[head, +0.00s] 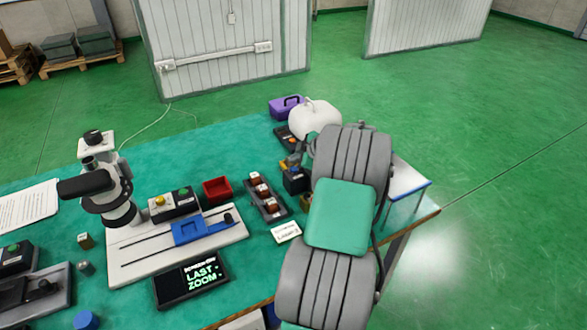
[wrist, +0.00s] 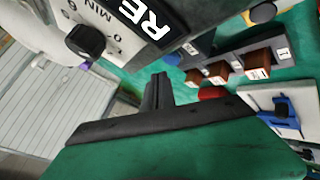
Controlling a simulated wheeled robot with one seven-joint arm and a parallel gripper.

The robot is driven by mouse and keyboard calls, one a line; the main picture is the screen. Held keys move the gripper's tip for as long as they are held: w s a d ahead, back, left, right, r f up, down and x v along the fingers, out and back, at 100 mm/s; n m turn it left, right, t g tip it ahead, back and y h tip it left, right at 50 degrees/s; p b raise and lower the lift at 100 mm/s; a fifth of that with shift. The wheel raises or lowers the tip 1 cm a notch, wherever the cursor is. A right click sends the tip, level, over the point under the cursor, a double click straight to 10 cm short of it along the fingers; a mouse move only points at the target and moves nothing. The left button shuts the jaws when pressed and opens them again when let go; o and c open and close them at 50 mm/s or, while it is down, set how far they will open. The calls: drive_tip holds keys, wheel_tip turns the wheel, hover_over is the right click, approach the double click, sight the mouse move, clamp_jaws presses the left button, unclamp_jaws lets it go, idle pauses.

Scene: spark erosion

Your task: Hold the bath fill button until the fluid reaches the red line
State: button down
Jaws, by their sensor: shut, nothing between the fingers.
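In the wrist view my gripper (wrist: 158,92) is shut and empty, its dark fingers pointing up the picture over the green surface. Just beyond it is a pale panel with a black knob (wrist: 85,42), "MIN" lettering and a black display (wrist: 150,18) reading "RE", cut off by the frame edge. I cannot make out a bath, a fluid level or a red line in either view. Which button is the bath fill button cannot be told. In the head view my arm hides the gripper.
A tray of brown blocks (head: 249,183), a red bin (head: 217,188) and a blue slide (head: 188,232) on a white base stand left of my arm. A microscope (head: 108,190) and a black screen (head: 170,291) stand farther left. A purple case (head: 287,106) is behind.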

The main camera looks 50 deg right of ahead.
sight(296, 170)
drive_tip(key=shift+r+p, duration=0.5)
drive_tip(key=shift+r, duration=1.75)
